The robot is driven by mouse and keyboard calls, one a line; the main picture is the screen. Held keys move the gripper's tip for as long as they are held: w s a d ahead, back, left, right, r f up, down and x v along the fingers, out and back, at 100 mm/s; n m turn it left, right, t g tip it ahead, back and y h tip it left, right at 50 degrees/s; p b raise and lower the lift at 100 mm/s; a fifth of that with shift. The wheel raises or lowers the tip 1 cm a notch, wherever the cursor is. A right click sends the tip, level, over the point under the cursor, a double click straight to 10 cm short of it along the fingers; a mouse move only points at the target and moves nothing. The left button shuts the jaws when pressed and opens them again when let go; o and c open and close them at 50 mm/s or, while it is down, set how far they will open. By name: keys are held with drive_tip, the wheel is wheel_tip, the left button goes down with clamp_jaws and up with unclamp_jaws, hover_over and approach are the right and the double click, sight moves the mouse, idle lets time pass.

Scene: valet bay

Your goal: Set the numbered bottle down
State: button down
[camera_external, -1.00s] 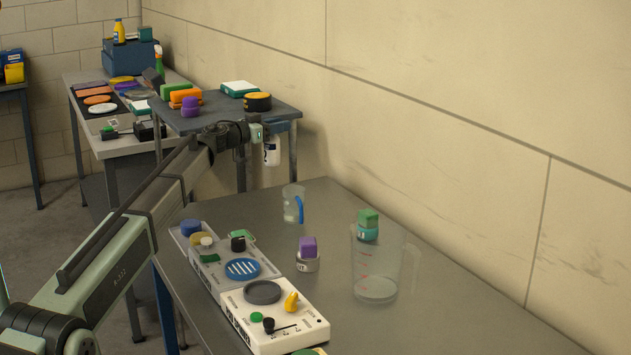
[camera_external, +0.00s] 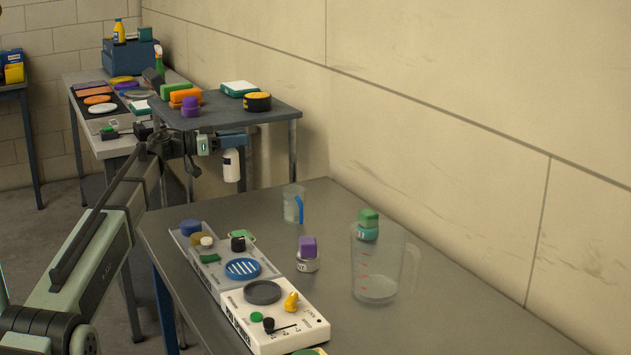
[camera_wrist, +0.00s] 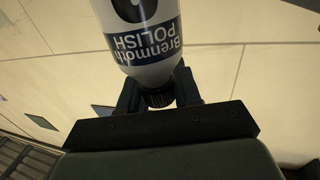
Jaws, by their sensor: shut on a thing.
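The numbered bottle (camera_external: 231,166) is white and hangs upright below my gripper (camera_external: 231,148), in the air beside the dark side table. In the wrist view the bottle (camera_wrist: 150,52) shows a dark label reading "Brenmoth POLISH", upside down in the picture, and part of a big numeral cut off by the top edge. My gripper (camera_wrist: 157,97) is shut on its dark ribbed cap. Nothing shows under the bottle's base. In the outside view its number is not readable.
The grey table (camera_external: 335,205) holds a small jug (camera_external: 293,204), a large clear jug (camera_external: 374,285), a purple-topped jar (camera_external: 307,264), a green-topped jar (camera_external: 367,233) and control panels (camera_external: 272,320). The dark side table (camera_external: 225,114) carries several blocks. A wall runs along the right.

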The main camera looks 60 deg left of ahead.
sight(234, 155)
drive_tip(key=shift+s+d+f+m+g+h, duration=0.85)
drive_tip(key=shift+s+d+m+g+h, duration=0.8)
drive_tip(key=shift+d+m+h, duration=1.3)
wheel_tip(234, 155, down, 9)
drive_tip(key=d+n, duration=0.1)
drive_tip(key=shift+d+r, duration=0.15)
drive_tip(key=shift+d, duration=0.15)
drive_tip(key=shift+s, duration=0.15)
drive_tip(key=c, duration=0.8)
unclamp_jaws()
drive_tip(key=v, duration=1.2)
